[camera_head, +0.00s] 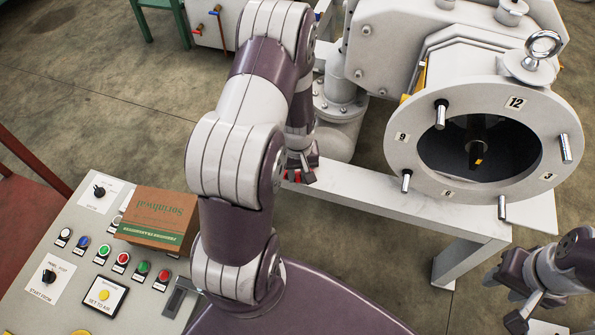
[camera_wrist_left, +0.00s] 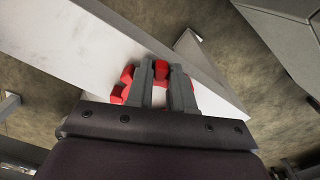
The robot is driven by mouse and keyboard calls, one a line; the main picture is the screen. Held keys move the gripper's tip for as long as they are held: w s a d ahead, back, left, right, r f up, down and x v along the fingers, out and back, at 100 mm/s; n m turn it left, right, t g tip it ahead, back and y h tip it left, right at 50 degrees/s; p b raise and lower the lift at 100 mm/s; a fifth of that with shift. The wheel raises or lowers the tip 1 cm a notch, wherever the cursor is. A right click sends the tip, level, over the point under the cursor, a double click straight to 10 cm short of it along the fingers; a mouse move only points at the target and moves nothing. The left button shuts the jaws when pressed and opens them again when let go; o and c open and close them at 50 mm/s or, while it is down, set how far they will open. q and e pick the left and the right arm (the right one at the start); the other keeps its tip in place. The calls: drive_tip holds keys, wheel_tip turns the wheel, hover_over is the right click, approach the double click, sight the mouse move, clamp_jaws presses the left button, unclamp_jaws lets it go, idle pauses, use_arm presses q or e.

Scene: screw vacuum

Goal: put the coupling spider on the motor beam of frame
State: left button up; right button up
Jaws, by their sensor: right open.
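The red coupling spider (camera_wrist_left: 160,69) shows in the left wrist view around and between the fingers of my left gripper (camera_wrist_left: 163,92). Its lobes stick out beside the two fingers, which appear closed on it. Behind it is the white beam of the frame (camera_wrist_left: 95,35); I cannot tell whether they touch. In the head view my left gripper (camera_head: 303,170) is at the left end of the frame's white beam (camera_head: 385,200), with a bit of red below it. My right gripper (camera_head: 522,308) is open and empty at the lower right.
The round numbered flange (camera_head: 405,155) of the machine, with studs and a dark opening, stands right of my left gripper. A control panel (camera_head: 75,225) with buttons and a brown box (camera_head: 158,217) is at lower left. Concrete floor lies between.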

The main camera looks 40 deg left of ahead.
use_arm(q)
wheel_tip(320, 180, up, 12)
drive_tip(key=p, duration=0.5)
drive_tip(key=s+d+r+m+t, duration=0.1)
drive_tip(key=s+d+r+m, duration=0.5)
drive_tip(key=d, duration=0.5)
wheel_tip(320, 180, up, 4)
drive_tip(key=m, duration=0.2)
drive_tip(key=shift+d+m, duration=0.3)
drive_tip(key=shift+m, duration=0.1)
drive_tip(key=shift+f, duration=0.1)
